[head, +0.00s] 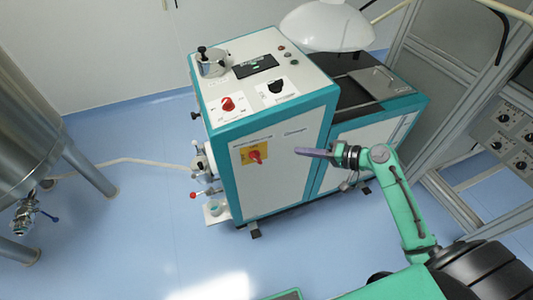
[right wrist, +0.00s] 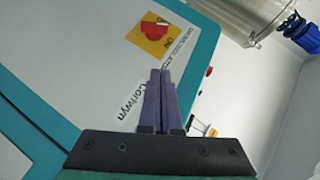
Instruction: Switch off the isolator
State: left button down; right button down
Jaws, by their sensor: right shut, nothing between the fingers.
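The isolator is a red rotary handle (head: 254,155) on a yellow plate (head: 245,158), on the front panel of the white and teal machine (head: 285,185). In the right wrist view the red handle (right wrist: 154,31) and its yellow plate (right wrist: 142,44) show at the top, beyond the fingertips. My right gripper (head: 299,151) is shut and empty, to the right of the handle and apart from it. In the right wrist view its purple fingers (right wrist: 160,75) lie together, near the "Corlwyn" label (right wrist: 126,100). My left gripper is not in view.
Another red knob (head: 228,104) sits on the machine's top panel. Valves and pipes (head: 198,165) stick out at its left side. A steel tank (head: 45,130) stands far left, and a frame with knob panels (head: 503,125) at right. The blue floor in front is mostly clear.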

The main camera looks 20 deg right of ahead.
aim_at(254, 154)
jog(key=x, duration=0.4)
jog(key=s+a+p+x, duration=0.1)
jog(key=x, duration=0.3)
jog(key=s+f+p+x, duration=0.1)
jog(key=x, duration=0.3)
jog(key=shift+w+a+f, duration=0.15)
jog(key=shift+w+a, duration=0.05)
jog(key=shift+a, duration=0.4)
jog(key=shift+r+p, duration=0.2)
jog(key=shift+p, duration=0.4)
jog(key=shift+a+h, duration=0.1)
jog(key=shift+h, duration=0.2)
